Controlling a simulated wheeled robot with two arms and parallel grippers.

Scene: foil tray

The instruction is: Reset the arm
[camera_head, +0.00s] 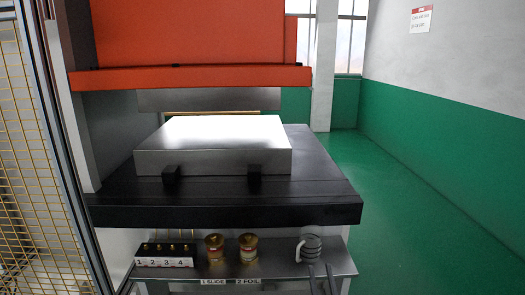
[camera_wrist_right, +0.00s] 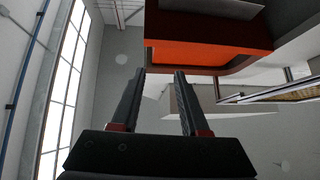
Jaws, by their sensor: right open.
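My right gripper (camera_head: 321,271) shows at the bottom of the head view as two thin dark fingers with a gap between them. It is in front of the shelf's right end, just below a small metal cup-like item (camera_head: 310,245). In the right wrist view my right gripper (camera_wrist_right: 160,73) has its two long dark fingers apart, with nothing between them. My left gripper is not in view.
A silver block (camera_head: 213,140) sits on the black press table (camera_head: 330,196), under an orange press head (camera_head: 190,78). The shelf (camera_head: 283,262) holds a numbered rack (camera_head: 165,255) and two brass cans (camera_head: 214,248). Mesh fencing stands left; green floor (camera_head: 400,220) is clear right.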

